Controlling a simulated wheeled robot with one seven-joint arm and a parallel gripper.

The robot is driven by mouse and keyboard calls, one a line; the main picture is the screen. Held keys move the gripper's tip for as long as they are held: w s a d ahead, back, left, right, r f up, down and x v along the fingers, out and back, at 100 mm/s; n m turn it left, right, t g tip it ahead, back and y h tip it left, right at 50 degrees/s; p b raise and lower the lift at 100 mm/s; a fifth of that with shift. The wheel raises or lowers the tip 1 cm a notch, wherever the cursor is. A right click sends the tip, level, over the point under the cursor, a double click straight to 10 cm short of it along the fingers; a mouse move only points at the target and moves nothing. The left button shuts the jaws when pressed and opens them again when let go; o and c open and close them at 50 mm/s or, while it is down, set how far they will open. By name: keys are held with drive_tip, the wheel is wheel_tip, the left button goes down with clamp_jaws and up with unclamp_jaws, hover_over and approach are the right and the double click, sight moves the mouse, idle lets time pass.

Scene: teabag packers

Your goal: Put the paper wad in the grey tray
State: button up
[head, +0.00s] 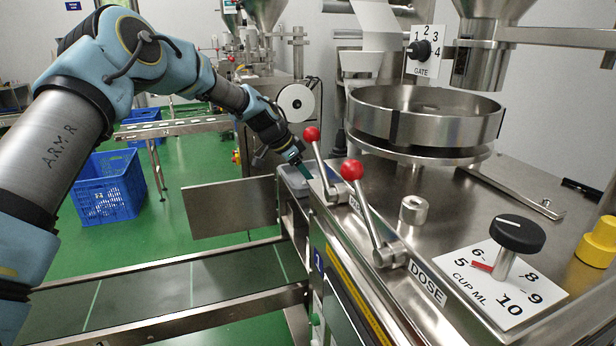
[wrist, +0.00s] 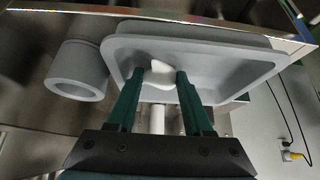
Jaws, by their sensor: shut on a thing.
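The grey tray (wrist: 222,62) fills the upper middle of the wrist view, with its hollow facing my camera. In the head view the grey tray (head: 291,183) is small and partly hidden behind the levers and my gripper (head: 302,169). The white paper wad (wrist: 161,74) is between the two green fingertips of my gripper (wrist: 159,76) in the wrist view. The fingers are shut on it, and it shows against the tray's inside. I cannot tell whether the wad touches the tray floor. The wad cannot be made out in the head view.
A grey hollow cylinder (wrist: 78,70) stands beside the tray in the wrist view. Two red-knobbed levers (head: 311,134) (head: 351,170) rise close to my gripper. A conveyor (head: 180,290) runs at lower left. A blue crate (head: 108,188) stands on the green floor.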

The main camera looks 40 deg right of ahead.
drive_tip(key=o, duration=1)
drive_tip(key=shift+f, duration=0.1)
drive_tip(key=shift+r, duration=0.3)
drive_tip(key=b+v, duration=0.3)
drive_tip(key=v, duration=0.8)
drive_tip(key=shift+w+a+r, duration=0.1)
drive_tip(key=shift+a+r, duration=0.15)
